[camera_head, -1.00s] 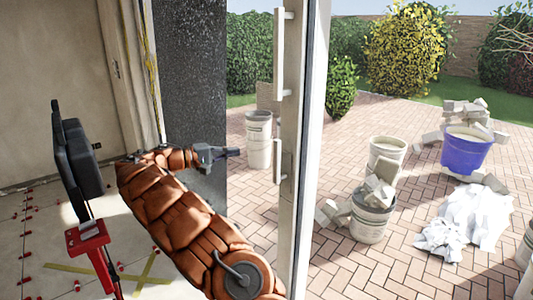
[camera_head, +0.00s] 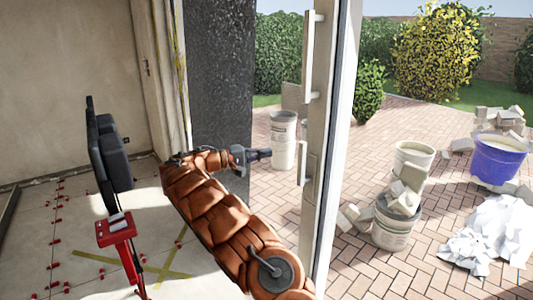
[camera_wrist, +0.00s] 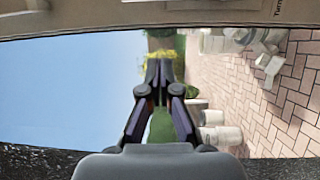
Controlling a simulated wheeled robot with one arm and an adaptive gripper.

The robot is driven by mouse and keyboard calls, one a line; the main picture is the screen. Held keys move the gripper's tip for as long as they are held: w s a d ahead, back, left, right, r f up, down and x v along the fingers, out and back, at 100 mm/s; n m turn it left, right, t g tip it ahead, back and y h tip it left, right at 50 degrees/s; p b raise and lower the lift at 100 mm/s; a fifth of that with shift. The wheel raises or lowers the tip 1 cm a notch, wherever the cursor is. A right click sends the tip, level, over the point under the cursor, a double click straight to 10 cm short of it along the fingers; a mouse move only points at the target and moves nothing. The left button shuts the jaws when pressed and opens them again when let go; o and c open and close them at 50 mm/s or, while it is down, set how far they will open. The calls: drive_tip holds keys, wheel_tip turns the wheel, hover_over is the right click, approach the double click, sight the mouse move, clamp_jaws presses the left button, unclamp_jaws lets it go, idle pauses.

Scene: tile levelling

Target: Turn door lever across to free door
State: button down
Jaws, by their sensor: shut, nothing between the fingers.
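The door's pale upright frame (camera_head: 322,125) stands right of centre in the head view. A long white upright handle (camera_head: 309,55) is on its upper part. A shorter white upright piece (camera_head: 303,165) below looks like the lever. My gripper (camera_head: 268,154) is shut and empty, left of this lower piece, with a gap between them in the picture. In the wrist view, my gripper (camera_wrist: 159,72) has its fingertips together. A pale bar with partly cut-off lettering (camera_wrist: 200,13) crosses the top there; it may be the door frame.
A dark speckled panel (camera_head: 222,60) stands behind my gripper. Red tile clips (camera_head: 60,204) dot the floor at left. Outside are a white bucket (camera_head: 283,140), a rubble bucket (camera_head: 395,228), a blue tub (camera_head: 497,160) and white sacks (camera_head: 487,235) on brick paving.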

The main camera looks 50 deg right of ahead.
drive_tip(key=s+d+p, duration=0.3)
drive_tip(key=s+d, duration=0.2)
drive_tip(key=s, duration=0.2)
drive_tip(key=shift+s+d, duration=0.15)
drive_tip(key=shift+s, duration=0.05)
idle(0.3)
drive_tip(key=shift+s+b, duration=0.15)
drive_tip(key=shift+b, duration=0.5)
